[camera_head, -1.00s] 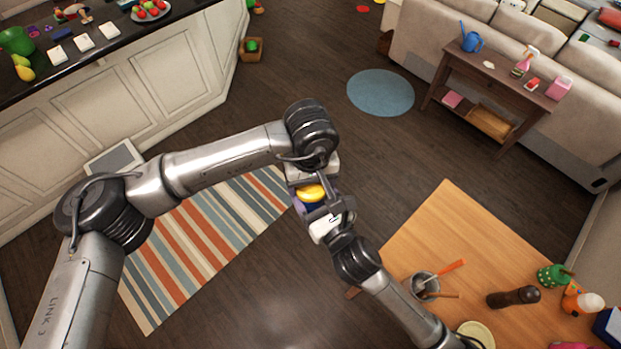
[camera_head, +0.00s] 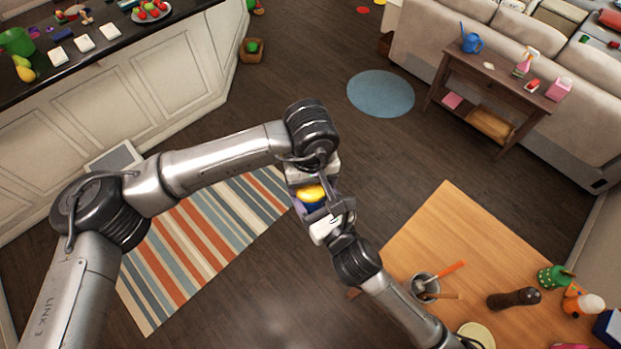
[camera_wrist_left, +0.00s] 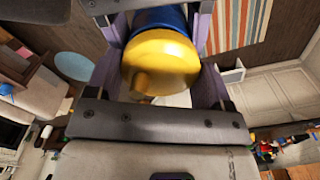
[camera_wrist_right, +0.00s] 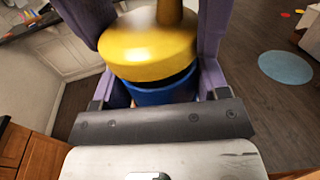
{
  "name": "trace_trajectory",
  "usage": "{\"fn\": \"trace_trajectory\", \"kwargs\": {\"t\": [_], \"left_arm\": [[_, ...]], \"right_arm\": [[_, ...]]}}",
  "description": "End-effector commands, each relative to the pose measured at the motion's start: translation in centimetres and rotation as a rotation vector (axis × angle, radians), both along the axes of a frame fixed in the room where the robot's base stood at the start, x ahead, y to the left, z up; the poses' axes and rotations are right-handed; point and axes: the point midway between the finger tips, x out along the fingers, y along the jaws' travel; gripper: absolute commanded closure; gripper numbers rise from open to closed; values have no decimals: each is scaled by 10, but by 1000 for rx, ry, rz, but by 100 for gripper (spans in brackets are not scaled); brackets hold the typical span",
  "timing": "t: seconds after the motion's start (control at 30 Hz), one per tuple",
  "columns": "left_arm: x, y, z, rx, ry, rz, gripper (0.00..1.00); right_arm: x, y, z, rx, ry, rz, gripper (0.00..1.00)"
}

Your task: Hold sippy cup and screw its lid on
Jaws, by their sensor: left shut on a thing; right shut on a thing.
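The sippy cup has a blue body (camera_head: 313,206) and a yellow lid (camera_head: 312,193), held in the air between my two grippers. My left gripper (camera_head: 312,190) is shut on the lid, with purple fingers on either side of it; the lid and its yellow spout face the left wrist view (camera_wrist_left: 158,66). My right gripper (camera_head: 317,211) is shut on the blue body, which shows in the right wrist view (camera_wrist_right: 163,90) directly under the lid. How far the lid is screwed down cannot be seen. The fingers hide parts of the cup.
A wooden table (camera_head: 420,240) at lower right carries a pot (camera_head: 424,287) with utensils, a pepper mill (camera_head: 514,298) and other items. A striped rug (camera_head: 200,240) lies on the floor below the arms. A counter (camera_head: 100,70) is upper left. Open floor surrounds the grippers.

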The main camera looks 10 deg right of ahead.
Motion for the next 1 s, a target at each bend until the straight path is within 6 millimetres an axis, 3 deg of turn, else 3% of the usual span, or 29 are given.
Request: {"fn": "trace_trajectory", "kwargs": {"t": [1.0], "left_arm": [[0, -1, -14, 1, 4, -1, 48]], "right_arm": [[0, 0, 2, 1, -4, 1, 74]]}}
